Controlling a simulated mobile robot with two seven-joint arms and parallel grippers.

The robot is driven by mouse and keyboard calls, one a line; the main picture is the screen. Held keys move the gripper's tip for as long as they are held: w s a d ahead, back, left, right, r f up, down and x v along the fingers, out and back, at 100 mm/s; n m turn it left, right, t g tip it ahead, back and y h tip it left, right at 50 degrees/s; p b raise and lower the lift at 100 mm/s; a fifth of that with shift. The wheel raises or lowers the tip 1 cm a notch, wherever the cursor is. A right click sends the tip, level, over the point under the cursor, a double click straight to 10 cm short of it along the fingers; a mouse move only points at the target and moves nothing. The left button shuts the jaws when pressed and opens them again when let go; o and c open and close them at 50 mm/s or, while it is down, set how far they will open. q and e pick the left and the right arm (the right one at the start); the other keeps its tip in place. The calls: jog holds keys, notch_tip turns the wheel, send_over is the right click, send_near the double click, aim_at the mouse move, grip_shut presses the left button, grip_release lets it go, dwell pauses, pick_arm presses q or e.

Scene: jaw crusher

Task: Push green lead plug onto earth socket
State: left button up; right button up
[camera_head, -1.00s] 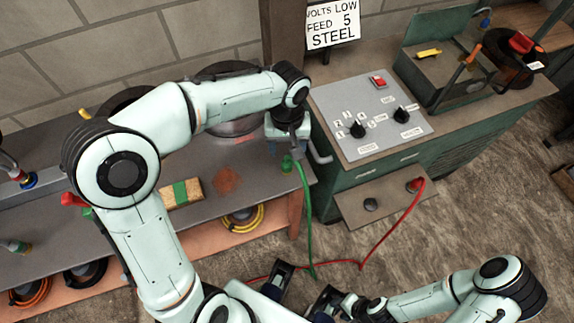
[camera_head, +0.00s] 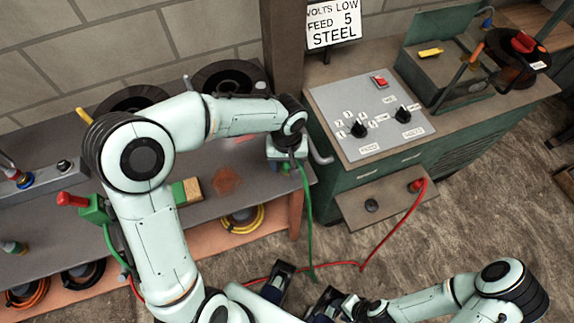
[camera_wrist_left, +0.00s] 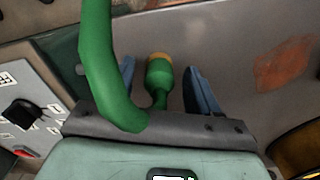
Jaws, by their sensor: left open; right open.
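In the left wrist view the green lead plug (camera_wrist_left: 159,80), with a brass-coloured tip, lies between the two spread blue fingers of my left gripper (camera_wrist_left: 161,72). Gaps show on both sides, and the green cable curves across the front. In the head view my left gripper (camera_head: 285,158) is over the right end of the grey bench; its fingers and the plug are hidden. The green lead (camera_head: 309,215) hangs to the floor. A dark socket (camera_head: 371,206) sits on the green machine's low front plate; I cannot read a label. My right gripper (camera_head: 302,290) is open and empty, low in front.
A red plug (camera_head: 416,185) with a red lead sits on the same front plate (camera_head: 395,207). The control panel (camera_head: 370,110) with knobs is above it. A brown post (camera_head: 283,50) stands behind my left gripper. A wooden block (camera_head: 192,190) lies on the bench. Floor to the right is clear.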

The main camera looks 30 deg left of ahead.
pick_arm(q)
jog(key=shift+f, duration=0.2)
jog(key=c, duration=1)
jog(key=shift+c, duration=0.3)
notch_tip(320, 180, up, 20)
jog(key=p, duration=0.3)
